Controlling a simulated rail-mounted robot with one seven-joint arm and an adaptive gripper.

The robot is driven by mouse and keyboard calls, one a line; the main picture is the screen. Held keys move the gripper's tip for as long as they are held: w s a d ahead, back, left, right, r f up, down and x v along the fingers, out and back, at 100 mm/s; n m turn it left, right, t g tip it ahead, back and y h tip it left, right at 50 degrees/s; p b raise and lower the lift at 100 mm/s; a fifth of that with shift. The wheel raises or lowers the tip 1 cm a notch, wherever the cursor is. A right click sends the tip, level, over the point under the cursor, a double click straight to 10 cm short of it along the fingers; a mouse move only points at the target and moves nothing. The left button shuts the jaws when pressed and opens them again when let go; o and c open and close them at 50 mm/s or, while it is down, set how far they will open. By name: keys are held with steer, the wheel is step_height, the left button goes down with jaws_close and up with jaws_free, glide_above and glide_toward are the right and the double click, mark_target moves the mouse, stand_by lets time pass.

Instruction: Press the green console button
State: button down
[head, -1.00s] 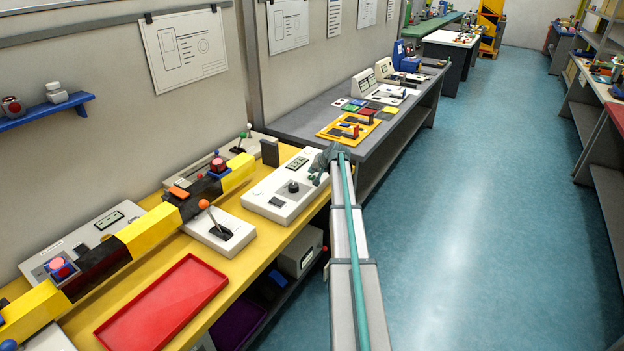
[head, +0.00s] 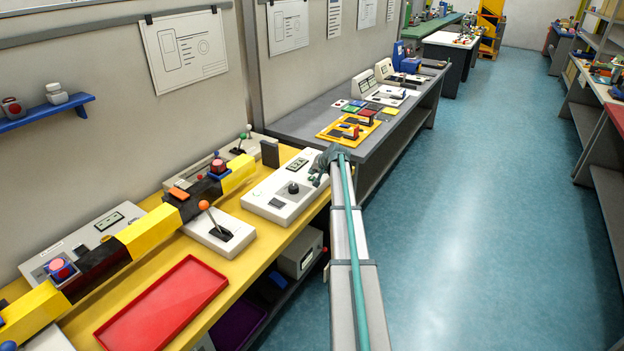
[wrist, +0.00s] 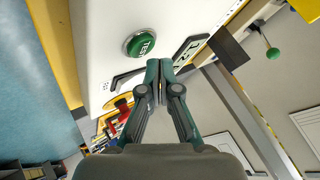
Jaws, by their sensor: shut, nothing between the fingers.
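The green button (wrist: 140,44), round with a metal ring and white lettering, sits on a white console face in the wrist view. The same view shows my gripper (wrist: 160,72) shut and empty, its fingertips below and right of the button in the picture, apart from it. I cannot tell the exact height gap. In the head view the white console (head: 268,206) lies on the yellow bench, with a dark knob and a small display. My gripper (head: 324,164) is over its right end, and I cannot make out the green button there.
A lever with an orange knob (head: 206,208), a red tray (head: 165,302) and a yellow-black barrier beam (head: 150,232) are on the bench. A dark upright block (head: 270,152) stands behind the console. A grey bench (head: 300,122) adjoins. The aisle floor at right is clear.

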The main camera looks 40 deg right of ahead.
mark_target(313, 178)
steer(key=shift+f, duration=0.15)
steer(key=shift+f+b, duration=0.3)
steer(key=shift+b, duration=0.1)
steer(key=shift+f+b, duration=0.4)
steer(key=shift+f, duration=0.05)
stand_by(0.8)
steer(key=shift+r, duration=0.85)
steer(key=shift+r, duration=0.1)
steer(key=shift+r+p, duration=0.95)
steer(key=shift+r, duration=1.5)
